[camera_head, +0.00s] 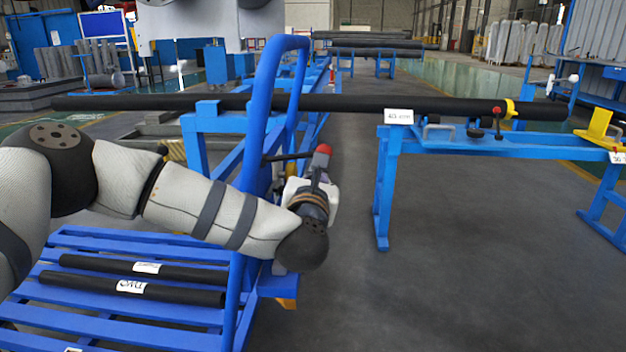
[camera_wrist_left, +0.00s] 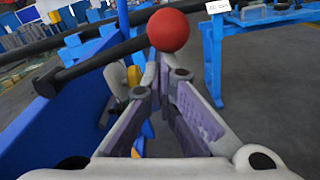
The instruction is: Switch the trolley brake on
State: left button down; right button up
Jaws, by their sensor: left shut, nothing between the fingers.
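The blue trolley (camera_head: 262,112) stands at the left, with an upright hoop handle and a slatted deck. Its brake lever (camera_head: 284,157) is a black rod ending in a red ball knob (camera_head: 323,149). In the left wrist view the lever (camera_wrist_left: 100,60) runs in from the left to the red knob (camera_wrist_left: 168,31). My left gripper (camera_head: 320,168) is shut and empty, just below the knob. In the wrist view its fingertips (camera_wrist_left: 165,66) overlap the knob's lower edge. I cannot tell whether they touch. My right gripper is not in view.
Black rods (camera_head: 140,288) with white labels lie on the trolley deck. A long black pipe (camera_head: 360,105) crosses behind on blue supports. A blue stand (camera_head: 388,180) with clamps is to the right. The floor (camera_head: 430,270) right of the trolley is clear.

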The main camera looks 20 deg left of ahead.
pick_arm(q)
notch_tip(320, 180, up, 7)
jog(key=a+n+p, duration=0.1)
jog(key=n+p, duration=0.1)
jog(key=n, duration=0.3)
jog(key=shift+s+a+r, duration=0.2)
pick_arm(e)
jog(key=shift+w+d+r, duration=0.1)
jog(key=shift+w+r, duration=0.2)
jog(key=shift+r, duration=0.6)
pick_arm(q)
jog(key=shift+f, duration=0.1)
jog(key=f+b, duration=0.1)
jog(key=w+f+b, duration=0.1)
jog(key=f, duration=0.1)
jog(key=w+d+f+b, duration=0.1)
jog(key=f, duration=0.1)
jog(key=shift+d+b, duration=0.1)
jog(key=shift+b, duration=0.2)
jog(key=r+p+v, duration=0.2)
jog(key=v, duration=0.8)
jog(key=shift+s+p, duration=0.2)
jog(key=shift+p, duration=0.2)
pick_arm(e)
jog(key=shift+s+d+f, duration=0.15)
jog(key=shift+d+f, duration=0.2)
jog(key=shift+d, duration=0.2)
